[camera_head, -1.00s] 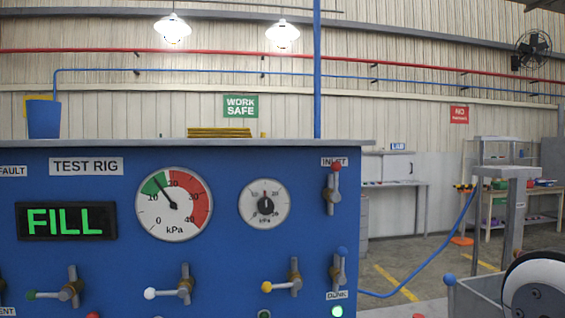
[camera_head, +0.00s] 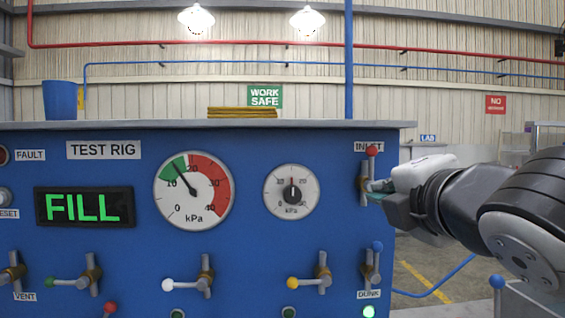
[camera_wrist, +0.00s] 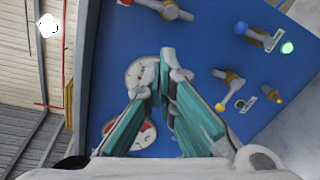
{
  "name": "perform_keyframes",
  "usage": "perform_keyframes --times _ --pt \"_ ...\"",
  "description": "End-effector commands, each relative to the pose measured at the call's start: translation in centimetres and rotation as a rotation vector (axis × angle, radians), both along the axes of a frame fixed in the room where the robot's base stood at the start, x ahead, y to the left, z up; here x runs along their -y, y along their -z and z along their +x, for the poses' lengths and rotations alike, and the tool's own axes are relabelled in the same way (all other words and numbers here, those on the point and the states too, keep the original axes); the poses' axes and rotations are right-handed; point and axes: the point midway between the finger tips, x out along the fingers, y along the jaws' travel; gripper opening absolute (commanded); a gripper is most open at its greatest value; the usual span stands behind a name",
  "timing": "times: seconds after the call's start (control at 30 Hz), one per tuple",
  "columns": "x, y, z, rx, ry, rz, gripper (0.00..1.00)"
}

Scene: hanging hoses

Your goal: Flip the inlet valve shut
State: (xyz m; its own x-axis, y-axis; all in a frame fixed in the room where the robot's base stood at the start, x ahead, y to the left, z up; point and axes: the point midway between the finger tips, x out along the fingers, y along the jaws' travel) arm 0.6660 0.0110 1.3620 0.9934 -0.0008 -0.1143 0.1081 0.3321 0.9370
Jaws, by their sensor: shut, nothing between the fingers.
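The inlet valve (camera_head: 372,152) is at the upper right of the blue panel, under the INLET label. Its lever points up, with a red knob at the top end. In the wrist view the inlet valve (camera_wrist: 169,11) is at the top edge, partly cut off. My gripper (camera_head: 374,187) comes in from the right, with its tips at the valve's lower part and hiding some of it. I cannot tell whether they touch. In the wrist view my gripper (camera_wrist: 162,72) has its teal-padded fingers shut, with nothing between them, in front of the small gauge.
The dunk valve (camera_head: 376,247) with a blue knob is just below. Several other levers line the panel's lower part. The large gauge (camera_head: 194,190) reads in its green band, and the display (camera_head: 84,207) says FILL. A blue hose (camera_head: 440,284) runs off right.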

Motion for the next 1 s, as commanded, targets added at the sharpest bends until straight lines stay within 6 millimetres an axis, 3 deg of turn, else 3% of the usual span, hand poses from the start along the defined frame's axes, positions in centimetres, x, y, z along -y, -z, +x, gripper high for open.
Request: perform_keyframes --times 0.2,0.67,1.0 --pt "-1.6 -1.9 0.5 0.081 -0.074 -0.165 0.0" --pt "-1.6 -2.0 1.0 0.083 -0.076 -0.173 0.0" --pt "-1.8 -1.6 6.2 0.081 -0.075 -0.172 0.0"
